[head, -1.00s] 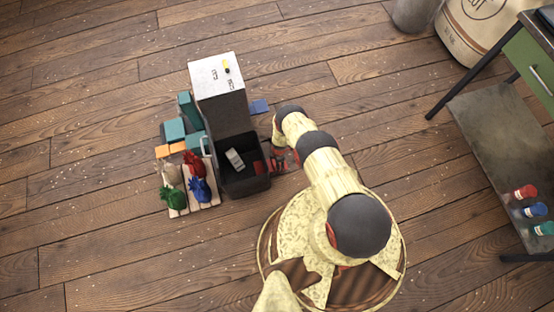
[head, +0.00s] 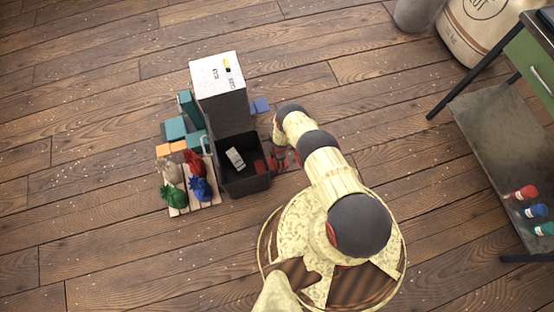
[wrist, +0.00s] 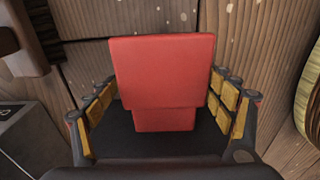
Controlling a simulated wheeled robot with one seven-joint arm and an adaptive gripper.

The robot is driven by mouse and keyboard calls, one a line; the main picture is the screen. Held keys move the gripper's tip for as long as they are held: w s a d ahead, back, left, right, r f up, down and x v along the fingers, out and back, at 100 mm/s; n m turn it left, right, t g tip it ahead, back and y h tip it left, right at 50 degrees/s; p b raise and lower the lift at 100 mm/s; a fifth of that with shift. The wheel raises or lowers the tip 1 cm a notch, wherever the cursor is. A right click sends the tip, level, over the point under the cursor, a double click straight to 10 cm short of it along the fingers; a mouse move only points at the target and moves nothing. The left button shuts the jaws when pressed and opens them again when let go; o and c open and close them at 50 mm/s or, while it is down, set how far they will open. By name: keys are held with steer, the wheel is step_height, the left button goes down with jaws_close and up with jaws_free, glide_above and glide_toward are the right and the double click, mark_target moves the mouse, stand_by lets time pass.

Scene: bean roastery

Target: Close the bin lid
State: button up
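The black open bin (head: 247,183) stands on the floor left of my arm, with a small pale item (head: 235,158) and a red patch inside. A dark grey upright panel (head: 226,113) rises at its back, where the raised lid appears to be; I cannot tell it apart from the white-topped block (head: 207,84) there. My gripper (head: 283,159) is low, just right of the bin. In the wrist view my gripper (wrist: 163,95) has its fingers spread apart. A red block-like piece (wrist: 162,70) shows between them; I cannot tell whether it is gripped.
Coloured pouches (head: 200,188) stand on a slatted pallet left of the bin, with teal boxes (head: 176,129) behind. A blue item (head: 260,106) lies right of the panel. A metal shelf (head: 500,130) with small bottles stands at right. Open floor lies in front of the bin.

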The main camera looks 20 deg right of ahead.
steer(key=shift+o, duration=1.3)
steer(key=shift+s, duration=0.1)
steer(key=shift+r, duration=0.6)
step_height(320, 180, up, 11)
steer(key=shift+d+f, duration=0.15)
steer(key=shift+d, duration=0.25)
